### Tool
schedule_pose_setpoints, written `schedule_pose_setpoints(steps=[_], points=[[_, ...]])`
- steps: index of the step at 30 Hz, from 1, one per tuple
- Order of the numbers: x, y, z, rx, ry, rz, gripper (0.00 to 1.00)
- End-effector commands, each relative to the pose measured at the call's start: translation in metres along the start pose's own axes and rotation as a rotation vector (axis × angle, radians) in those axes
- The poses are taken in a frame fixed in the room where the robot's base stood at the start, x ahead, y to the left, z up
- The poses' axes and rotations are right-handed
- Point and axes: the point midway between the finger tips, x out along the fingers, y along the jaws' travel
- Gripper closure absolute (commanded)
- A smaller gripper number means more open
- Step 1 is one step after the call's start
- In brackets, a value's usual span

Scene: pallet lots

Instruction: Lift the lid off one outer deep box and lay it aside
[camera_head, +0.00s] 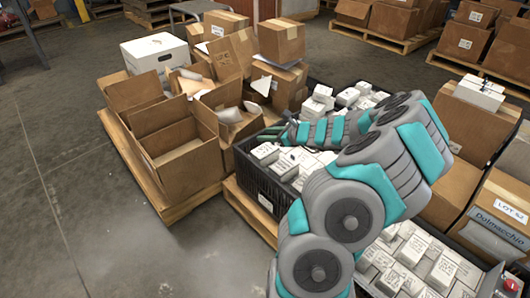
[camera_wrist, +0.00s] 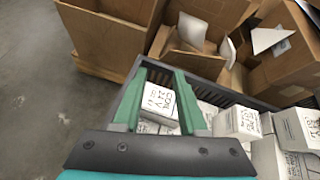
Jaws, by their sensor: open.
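My gripper (camera_head: 283,131) is open above the left end of a black crate (camera_head: 243,169) full of small white boxes. In the wrist view its two green fingers (camera_wrist: 160,95) stand to either side of one small white box (camera_wrist: 158,101) with dark lettering. I cannot tell whether they touch it. A larger white box (camera_head: 158,70) with a hand hole stands upright at the back left of the left pallet, and a white lid (camera_head: 155,45) sits on it. My gripper is well away from it. I cannot tell which box is the outer deep box.
Open brown cartons (camera_head: 180,145) crowd the left pallet (camera_head: 150,180) beside the crate. A second crate (camera_head: 395,285) of white boxes lies at the lower right, partly behind my arm. Large cartons (camera_head: 455,130) stand at the right. The grey floor (camera_head: 60,150) at the left is clear.

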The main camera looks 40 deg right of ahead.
Motion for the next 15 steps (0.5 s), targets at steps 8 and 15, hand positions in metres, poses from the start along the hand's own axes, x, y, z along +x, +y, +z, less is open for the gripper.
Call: schedule_pose_setpoints(steps=[8,15], points=[[-0.017,-0.048,-0.074,0.224,0.042,-0.137,0.59],[0.001,-0.052,-0.079,0.233,0.045,-0.142,0.59]])
